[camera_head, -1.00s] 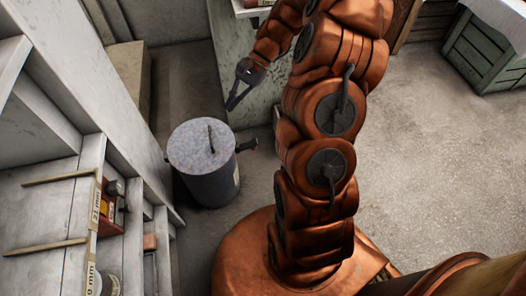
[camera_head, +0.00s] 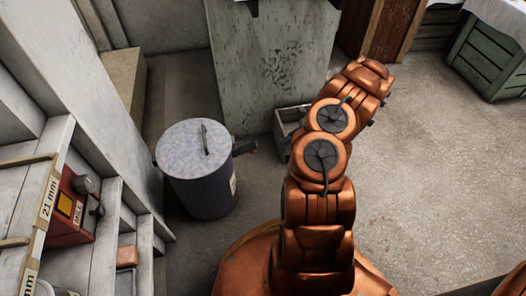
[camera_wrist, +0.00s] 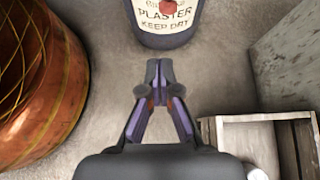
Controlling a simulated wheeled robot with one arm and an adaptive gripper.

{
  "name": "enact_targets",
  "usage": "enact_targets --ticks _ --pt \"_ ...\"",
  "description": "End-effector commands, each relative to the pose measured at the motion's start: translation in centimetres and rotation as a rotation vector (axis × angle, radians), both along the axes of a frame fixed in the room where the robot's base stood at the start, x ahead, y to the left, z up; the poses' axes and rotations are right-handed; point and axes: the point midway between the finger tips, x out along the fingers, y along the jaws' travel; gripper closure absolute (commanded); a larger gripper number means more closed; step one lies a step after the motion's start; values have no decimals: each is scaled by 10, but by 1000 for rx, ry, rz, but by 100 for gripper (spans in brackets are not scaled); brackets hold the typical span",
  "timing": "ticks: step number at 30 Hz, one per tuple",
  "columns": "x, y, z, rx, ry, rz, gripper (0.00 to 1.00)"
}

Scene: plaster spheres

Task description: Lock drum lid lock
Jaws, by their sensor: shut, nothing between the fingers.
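The drum (camera_head: 203,190) is a grey bucket-like barrel on the floor, left of my arm in the head view. Its speckled grey lid (camera_head: 190,150) sits on top with a dark handle. A dark lock lever (camera_head: 243,149) with a reddish tip sticks out from the rim to the right. In the wrist view the drum's lower side and its "PLASTER KEEP DRY" label (camera_wrist: 165,25) show at the top edge, with the red tip (camera_wrist: 168,7) in front of the label. My gripper (camera_wrist: 159,72) is shut and empty, apart from the drum. The head view does not show it.
A wooden crate (camera_wrist: 213,130) stands at lower right in the wrist view. A grey-green block (camera_head: 270,65) stands behind the drum. Shelves with a red box (camera_head: 75,205) line the left. A green crate (camera_head: 490,60) is at far right. Open floor lies right of my arm.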

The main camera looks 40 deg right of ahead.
Motion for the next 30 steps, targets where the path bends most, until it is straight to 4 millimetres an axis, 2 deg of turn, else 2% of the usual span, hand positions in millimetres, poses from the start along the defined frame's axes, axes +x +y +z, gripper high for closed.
enact_targets --ticks 14,23,30 --pt "2 4 -3 2 -1 1 100" --pt "12 29 -24 2 -1 2 100" --pt "23 56 -45 2 -1 1 100"
